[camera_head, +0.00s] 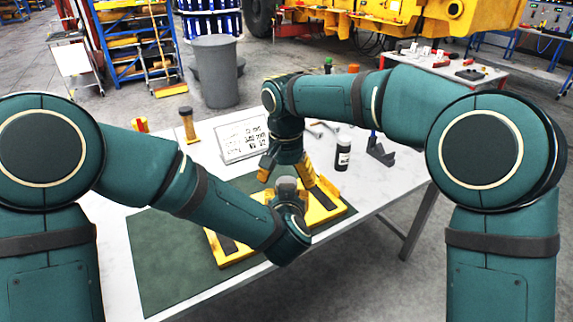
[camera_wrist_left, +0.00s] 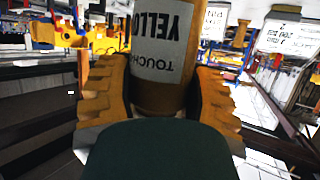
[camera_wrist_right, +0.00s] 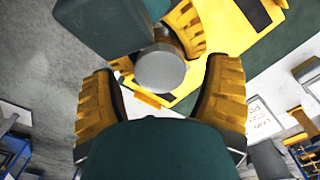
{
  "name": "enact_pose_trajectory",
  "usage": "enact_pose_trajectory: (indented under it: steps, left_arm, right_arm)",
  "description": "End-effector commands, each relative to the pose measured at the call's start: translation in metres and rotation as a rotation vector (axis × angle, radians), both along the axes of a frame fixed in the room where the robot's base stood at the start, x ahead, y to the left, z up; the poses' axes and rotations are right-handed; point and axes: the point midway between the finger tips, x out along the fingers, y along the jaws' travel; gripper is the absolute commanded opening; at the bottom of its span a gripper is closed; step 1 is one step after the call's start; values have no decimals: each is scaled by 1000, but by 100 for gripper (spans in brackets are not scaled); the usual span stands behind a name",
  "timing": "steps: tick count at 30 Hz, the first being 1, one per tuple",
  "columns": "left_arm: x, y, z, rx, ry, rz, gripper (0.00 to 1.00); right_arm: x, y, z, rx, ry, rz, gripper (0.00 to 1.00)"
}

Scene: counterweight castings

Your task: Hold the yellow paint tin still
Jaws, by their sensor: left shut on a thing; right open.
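The yellow paint tin (camera_wrist_left: 160,98) stands between the fingers of my left gripper (camera_wrist_left: 158,75), which is shut on its sides. Its pale label reads upside down in the left wrist view. In the head view only its grey lid (camera_head: 286,184) shows clearly; the left arm hides the rest. My right gripper (camera_head: 287,178) is open above the tin, with its fingers pointing down. In the right wrist view the round grey lid (camera_wrist_right: 160,72) lies between the open fingertips, with a visible gap on each side.
A yellow casting with dark strips (camera_head: 332,210) lies below the grippers on a green mat (camera_head: 165,265). The mat's left part is clear.

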Motion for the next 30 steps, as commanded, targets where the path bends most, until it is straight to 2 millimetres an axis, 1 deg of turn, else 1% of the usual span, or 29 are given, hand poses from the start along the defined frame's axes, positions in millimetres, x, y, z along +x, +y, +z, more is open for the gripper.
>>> enact_pose_trajectory:
  steps: [1,5,13,14,15,17,18,19,20,23,25,26,30]
  left_arm:
    - [0,0,1,0,-2,0,0]
    - [0,0,1,0,-2,0,0]
    - [0,0,1,0,-2,0,0]
    - [0,0,1,0,-2,0,0]
    - [0,0,1,0,-2,0,0]
    - [0,0,1,0,-2,0,0]
    - [0,0,1,0,-2,0,0]
    - [0,0,1,0,-2,0,0]
    - [0,0,1,0,-2,0,0]
    - [0,0,1,0,-2,0,0]
    - [0,0,1,-1,-2,0,0]
    - [0,0,1,-1,-2,0,0]
    - [0,0,1,-1,-2,0,0]
  right_arm:
    - [0,0,-4,0,1,0,77]
    - [0,-1,-10,0,1,0,77]
    - [0,0,-11,1,0,0,77]
    - [0,0,-11,1,0,0,70]
    - [0,0,-11,1,0,0,56]
    - [0,0,-11,1,0,1,35]
    - [0,0,-11,1,0,1,21]
    - [0,0,-11,1,0,1,11]
    - [0,0,-11,1,0,1,4]
    - [0,0,-11,1,0,7,4]
    - [0,-1,-11,1,0,46,4]
    - [0,-1,-11,1,1,76,4]
    - [0,0,-11,4,4,285,3]
